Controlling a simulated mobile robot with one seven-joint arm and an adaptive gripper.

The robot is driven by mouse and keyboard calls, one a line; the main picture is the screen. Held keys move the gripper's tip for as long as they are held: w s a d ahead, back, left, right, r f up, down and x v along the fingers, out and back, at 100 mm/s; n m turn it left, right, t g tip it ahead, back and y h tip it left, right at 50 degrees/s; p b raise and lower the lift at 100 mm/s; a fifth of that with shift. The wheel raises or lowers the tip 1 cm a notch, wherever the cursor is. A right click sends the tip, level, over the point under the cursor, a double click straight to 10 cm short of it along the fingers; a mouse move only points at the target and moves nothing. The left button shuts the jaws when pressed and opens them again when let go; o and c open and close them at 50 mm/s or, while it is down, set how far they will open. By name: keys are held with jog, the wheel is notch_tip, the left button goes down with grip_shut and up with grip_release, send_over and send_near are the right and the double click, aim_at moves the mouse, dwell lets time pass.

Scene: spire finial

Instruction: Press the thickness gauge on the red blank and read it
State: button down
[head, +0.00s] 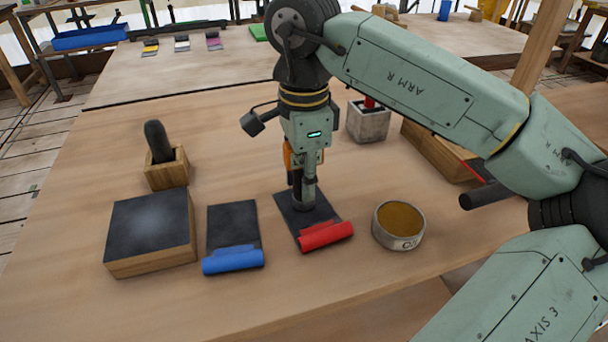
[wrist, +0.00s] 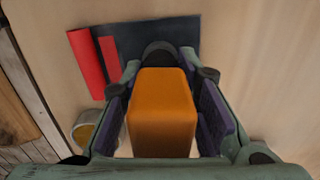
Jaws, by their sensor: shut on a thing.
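The red blank is a dark sheet (head: 287,205) with a rolled red end (head: 326,236) toward the table's front; the red roll (wrist: 85,62) also shows in the wrist view. My gripper (head: 304,178) points straight down over the dark sheet and is shut on the orange thickness gauge (wrist: 160,112). A sliver of the gauge (head: 288,156) shows behind the fingers in the head view. Its dark lower end appears at the sheet, but I cannot tell whether it touches. No display or reading on the gauge is visible.
A similar sheet with a blue roll (head: 233,261) lies to the left, beside a dark-topped wooden block (head: 150,233). A wooden holder (head: 166,171) with a black handle stands behind. A round tin (head: 398,226) is at right, and a grey block (head: 368,121) behind.

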jog(key=c, duration=1.2)
grip_release()
jog(key=shift+o, duration=0.2)
